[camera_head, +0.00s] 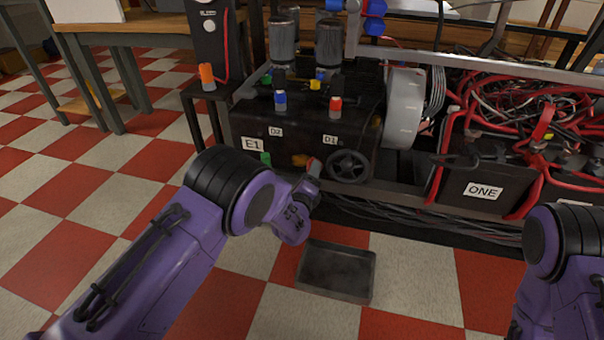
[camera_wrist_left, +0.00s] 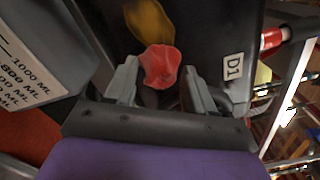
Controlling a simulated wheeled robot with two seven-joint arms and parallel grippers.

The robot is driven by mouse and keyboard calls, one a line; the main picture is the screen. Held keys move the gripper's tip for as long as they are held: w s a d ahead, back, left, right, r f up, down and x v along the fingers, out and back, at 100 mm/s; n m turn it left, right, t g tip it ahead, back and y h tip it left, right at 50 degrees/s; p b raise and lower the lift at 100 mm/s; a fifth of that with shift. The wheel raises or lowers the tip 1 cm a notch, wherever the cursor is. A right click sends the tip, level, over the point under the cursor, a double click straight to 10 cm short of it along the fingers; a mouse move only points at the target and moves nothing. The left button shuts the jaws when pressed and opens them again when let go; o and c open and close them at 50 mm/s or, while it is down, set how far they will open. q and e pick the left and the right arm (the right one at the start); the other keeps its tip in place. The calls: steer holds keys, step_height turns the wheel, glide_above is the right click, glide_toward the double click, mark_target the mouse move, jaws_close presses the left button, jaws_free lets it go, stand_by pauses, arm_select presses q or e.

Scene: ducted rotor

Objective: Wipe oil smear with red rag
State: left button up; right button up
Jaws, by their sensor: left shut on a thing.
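The red rag (camera_wrist_left: 160,66) is a small crumpled bundle between the fingers of my left gripper (camera_wrist_left: 162,84) in the wrist view. The amber oil smear (camera_head: 299,160) is on the box front, left of the rag. In the wrist view the smear (camera_wrist_left: 150,20) lies just beyond the rag and is partly covered by it. I cannot tell whether they touch. My right gripper is out of view.
The black box (camera_head: 285,128) has labels E1, D2 and D1 and a black handwheel (camera_head: 348,166) right of my gripper. A dark tray (camera_head: 337,272) lies on the checkered floor below. Red cables (camera_head: 520,100) crowd the right. A marked grey container (camera_wrist_left: 30,70) is close left in the wrist view.

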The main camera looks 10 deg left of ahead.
arm_select(q)
steer(key=shift+d, duration=0.2)
steer(key=shift+w+a+r, duration=0.1)
steer(key=shift+a, duration=0.9)
steer(key=shift+w+a+r, duration=0.1)
steer(key=shift+a, duration=2.75)
steer(key=s+p, duration=0.3)
steer(key=s, duration=0.3)
steer(key=shift+f, duration=0.15)
steer(key=shift+s, duration=0.1)
